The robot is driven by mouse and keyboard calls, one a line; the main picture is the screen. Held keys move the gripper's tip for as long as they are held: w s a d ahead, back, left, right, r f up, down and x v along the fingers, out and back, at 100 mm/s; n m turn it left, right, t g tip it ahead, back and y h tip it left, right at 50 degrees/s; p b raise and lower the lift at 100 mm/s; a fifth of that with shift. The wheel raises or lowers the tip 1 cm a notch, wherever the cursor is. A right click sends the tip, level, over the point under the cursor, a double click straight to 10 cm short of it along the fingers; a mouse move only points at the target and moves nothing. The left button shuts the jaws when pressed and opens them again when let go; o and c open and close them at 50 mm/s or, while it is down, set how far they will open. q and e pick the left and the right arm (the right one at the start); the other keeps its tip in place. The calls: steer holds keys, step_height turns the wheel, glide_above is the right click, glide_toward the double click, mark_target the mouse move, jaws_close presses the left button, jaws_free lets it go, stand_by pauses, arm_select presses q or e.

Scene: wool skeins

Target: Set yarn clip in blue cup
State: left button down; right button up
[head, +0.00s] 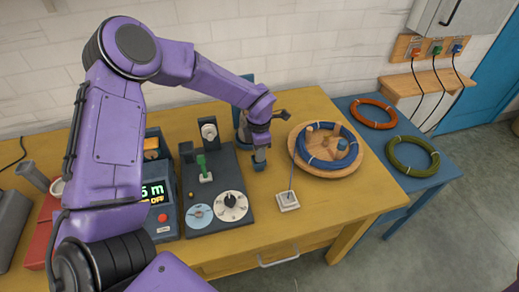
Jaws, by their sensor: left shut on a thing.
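My left gripper (259,158) points down over the yellow table, just left of the wooden bowl. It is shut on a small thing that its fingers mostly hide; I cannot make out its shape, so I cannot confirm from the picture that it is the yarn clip. Blue parts (242,118) show behind my left wrist, largely covered by it; I cannot tell whether they are the blue cup. A dark piece (281,115) sticks out right of the wrist, and what it is stays unclear. My right gripper is not in view.
A white square block (288,201) stands in front, and a dark device with dials (233,206) is at left. Orange (373,113) and green (413,154) skeins lie on the blue side table (438,177).

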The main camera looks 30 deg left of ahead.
arm_select(q)
steer(key=c, duration=0.8)
jaws_free()
step_height(320, 180, up, 10)
steer(key=shift+r+b, duration=0.25)
steer(key=shift+b, duration=0.2)
